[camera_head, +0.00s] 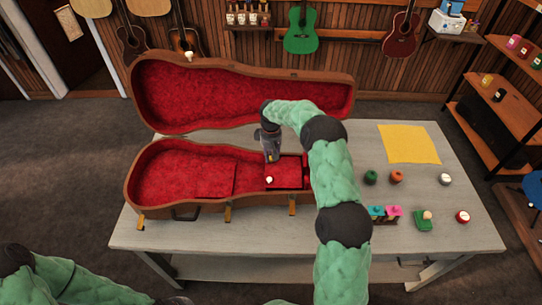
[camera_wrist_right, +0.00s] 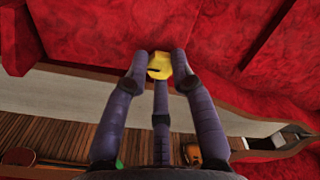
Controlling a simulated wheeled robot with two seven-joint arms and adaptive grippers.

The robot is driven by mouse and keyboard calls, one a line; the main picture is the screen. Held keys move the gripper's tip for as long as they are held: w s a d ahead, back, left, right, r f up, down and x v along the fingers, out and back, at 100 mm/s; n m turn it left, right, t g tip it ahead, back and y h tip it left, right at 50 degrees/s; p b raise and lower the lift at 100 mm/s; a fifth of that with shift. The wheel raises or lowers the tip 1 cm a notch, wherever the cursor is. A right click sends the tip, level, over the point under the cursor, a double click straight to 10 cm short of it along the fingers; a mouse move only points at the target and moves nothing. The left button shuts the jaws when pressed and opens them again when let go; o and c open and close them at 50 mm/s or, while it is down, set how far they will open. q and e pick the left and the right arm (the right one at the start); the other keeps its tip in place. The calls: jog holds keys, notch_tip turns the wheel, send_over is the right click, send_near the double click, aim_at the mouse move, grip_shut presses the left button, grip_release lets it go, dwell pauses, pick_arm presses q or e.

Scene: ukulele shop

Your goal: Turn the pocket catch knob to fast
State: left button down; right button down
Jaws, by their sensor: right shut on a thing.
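The open guitar case (camera_head: 135,200) has a red lining and lies on the table with its lid raised behind. The pocket lid (camera_head: 285,172) is a red panel in the case's right part. My right gripper (camera_head: 272,160) reaches down over it. In the right wrist view the gripper (camera_wrist_right: 160,68) has its fingers closed around the yellow catch knob (camera_wrist_right: 159,64), which has a dark mark on its face. The knob's labels cannot be read. My left gripper is out of view.
My right arm crosses above the table beside the case.

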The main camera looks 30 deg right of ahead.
jog(key=c, duration=1)
grip_release()
jog(key=shift+c, duration=0.2)
notch_tip(320, 180, up, 12)
jog(key=shift+f, duration=0.15)
